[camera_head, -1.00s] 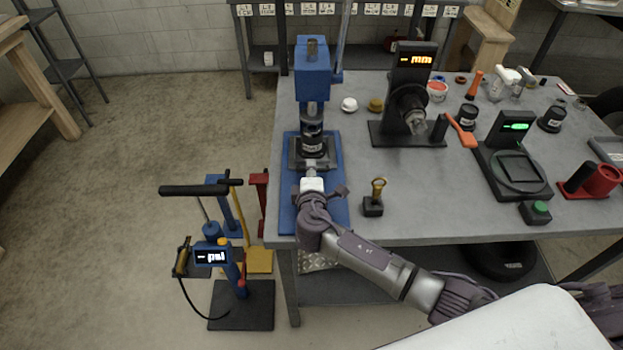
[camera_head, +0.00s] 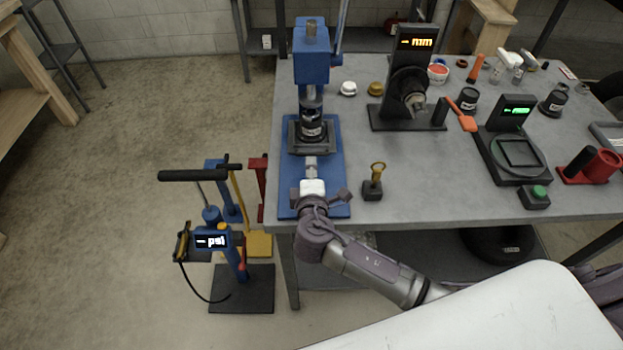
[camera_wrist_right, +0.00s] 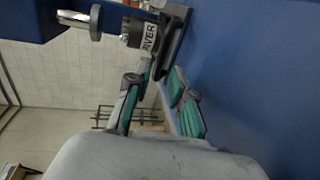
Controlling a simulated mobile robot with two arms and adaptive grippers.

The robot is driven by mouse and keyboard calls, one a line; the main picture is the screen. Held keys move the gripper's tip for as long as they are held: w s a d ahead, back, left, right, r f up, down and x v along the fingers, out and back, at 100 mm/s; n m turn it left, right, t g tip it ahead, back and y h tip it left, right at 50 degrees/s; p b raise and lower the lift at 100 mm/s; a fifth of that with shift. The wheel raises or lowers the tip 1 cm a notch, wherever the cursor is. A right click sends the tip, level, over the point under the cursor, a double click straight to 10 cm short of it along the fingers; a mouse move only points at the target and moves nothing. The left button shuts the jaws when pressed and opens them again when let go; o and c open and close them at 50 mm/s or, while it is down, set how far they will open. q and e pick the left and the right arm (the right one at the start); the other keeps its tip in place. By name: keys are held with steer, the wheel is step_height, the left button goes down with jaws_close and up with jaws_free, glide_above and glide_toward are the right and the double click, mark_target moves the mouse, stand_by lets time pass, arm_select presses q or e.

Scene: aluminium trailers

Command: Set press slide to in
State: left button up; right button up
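The blue press (camera_head: 311,65) stands at the left end of the grey table. Its dark slide (camera_head: 296,140) lies on the blue base below the ram, with a black labelled driver cup (camera_head: 312,127) upright on it. My right gripper (camera_head: 312,170) is in front of the slide, low over the base. In the wrist view, the fingers (camera_wrist_right: 155,88) with teal pads are parted, with no held object visible; their tips are near the slide (camera_wrist_right: 176,42). I cannot tell whether they touch it. The driver cup also shows in the wrist view (camera_wrist_right: 140,33). My left gripper is out of view.
A small dark block with a yellow ring (camera_head: 373,184) stands just right of the press base. The black gauge stand (camera_head: 410,85) and scale (camera_head: 512,150) are farther right. A blue pump (camera_head: 228,240) stands on the floor at left.

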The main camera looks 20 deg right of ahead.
steer(key=v, duration=0.5)
stand_by(0.5)
